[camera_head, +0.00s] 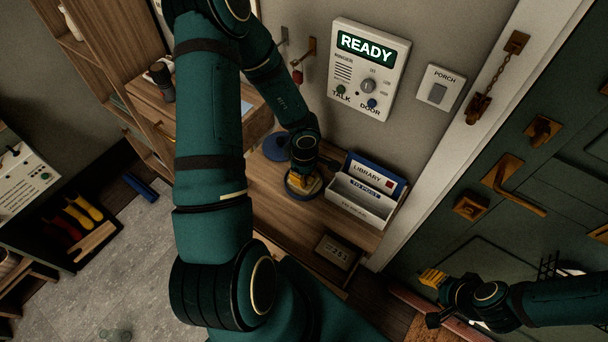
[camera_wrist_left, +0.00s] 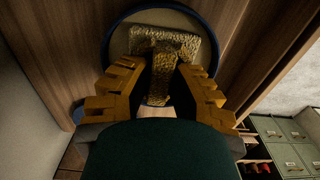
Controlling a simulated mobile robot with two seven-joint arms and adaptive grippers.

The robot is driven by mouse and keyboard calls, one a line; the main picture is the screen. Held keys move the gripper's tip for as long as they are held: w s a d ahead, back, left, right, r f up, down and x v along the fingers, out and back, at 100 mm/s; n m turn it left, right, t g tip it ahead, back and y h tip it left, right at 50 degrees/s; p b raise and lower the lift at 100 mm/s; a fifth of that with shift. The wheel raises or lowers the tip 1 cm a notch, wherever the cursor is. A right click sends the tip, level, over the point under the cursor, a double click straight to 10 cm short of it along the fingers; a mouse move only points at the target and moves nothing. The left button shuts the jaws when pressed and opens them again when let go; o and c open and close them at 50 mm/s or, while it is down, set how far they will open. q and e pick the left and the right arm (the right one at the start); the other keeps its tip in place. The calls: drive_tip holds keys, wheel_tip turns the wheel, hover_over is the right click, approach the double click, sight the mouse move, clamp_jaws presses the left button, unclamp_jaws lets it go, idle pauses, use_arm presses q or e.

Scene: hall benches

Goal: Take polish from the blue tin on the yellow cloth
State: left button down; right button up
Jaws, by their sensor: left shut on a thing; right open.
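The blue tin (camera_head: 304,196) stands open on the wooden bench top below my left gripper (camera_head: 298,180). In the left wrist view its round blue rim (camera_wrist_left: 216,48) encircles the yellow cloth (camera_wrist_left: 163,72). My left gripper is shut on the cloth, its yellow fingers on either side of it, at the tin's mouth. A round blue lid (camera_head: 277,146) lies on the bench behind the tin. My right gripper (camera_head: 433,279) is open, away from the bench near the green door.
A letter rack (camera_head: 362,200) with a blue library card or book stands close to the tin's right. A small plaque (camera_head: 337,250) lies nearer the bench edge. The wall panel (camera_head: 368,70) reads READY. A green door (camera_head: 500,130) is at the right.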

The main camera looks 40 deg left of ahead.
use_arm(q)
wheel_tip(320, 180, up, 5)
drive_tip(key=p, duration=0.6)
drive_tip(key=shift+p, duration=0.35)
drive_tip(key=shift+r, duration=1)
